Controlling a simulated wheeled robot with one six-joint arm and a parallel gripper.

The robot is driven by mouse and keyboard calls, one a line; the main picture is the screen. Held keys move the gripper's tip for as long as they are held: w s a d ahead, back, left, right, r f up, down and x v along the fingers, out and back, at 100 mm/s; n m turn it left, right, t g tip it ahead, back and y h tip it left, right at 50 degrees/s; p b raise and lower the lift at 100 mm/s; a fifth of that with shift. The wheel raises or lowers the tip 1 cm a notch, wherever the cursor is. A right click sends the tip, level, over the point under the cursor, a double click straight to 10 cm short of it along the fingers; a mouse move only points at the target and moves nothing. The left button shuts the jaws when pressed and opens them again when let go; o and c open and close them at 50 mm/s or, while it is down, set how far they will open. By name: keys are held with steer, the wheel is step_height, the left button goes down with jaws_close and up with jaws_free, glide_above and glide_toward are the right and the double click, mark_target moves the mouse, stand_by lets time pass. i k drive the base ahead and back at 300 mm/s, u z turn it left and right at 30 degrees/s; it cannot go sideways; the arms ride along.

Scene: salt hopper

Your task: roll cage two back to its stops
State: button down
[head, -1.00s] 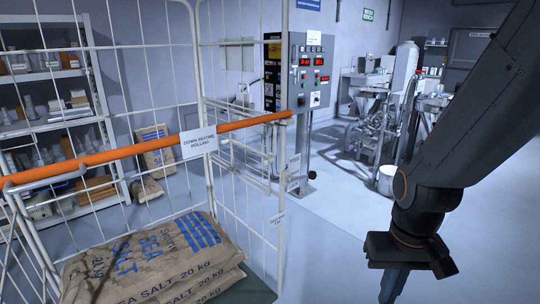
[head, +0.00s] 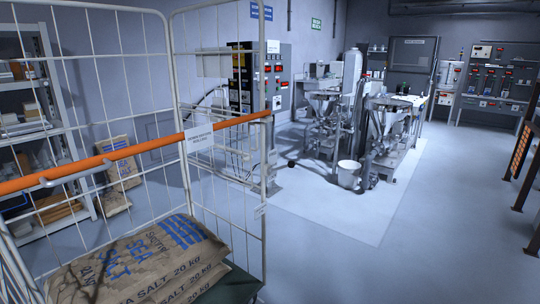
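A white wire roll cage (head: 262,190) stands close on the left in the head view. An orange bar (head: 90,163) crosses it, with a white label (head: 199,138) hanging from it. Stacked brown sacks (head: 140,262) marked sea salt 20 kg lie on its dark green base (head: 232,288). I cannot read a number on the cage, and its wheels are out of frame. No floor stops can be made out. My gripper is not in view.
A control cabinet (head: 278,75) stands behind the cage, with hopper machines (head: 325,105) and a white bucket (head: 348,174) on a pale floor patch. Shelves (head: 40,110) and a leaning sack (head: 121,165) are at left. Grey floor (head: 420,235) at right is open.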

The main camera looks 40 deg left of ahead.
mark_target(176, 259)
steer(key=u, duration=0.2)
steer(key=i, duration=1)
steer(key=u, duration=0.5)
steer(key=i, duration=1.8)
steer(key=u, duration=0.8)
steer(key=i, duration=1.3)
steer(key=u, duration=1.8)
steer(key=i, duration=1)
steer(key=u, duration=0.9)
steer(key=k, duration=0.5)
steer(key=z, duration=1.2)
steer(key=k, duration=0.5)
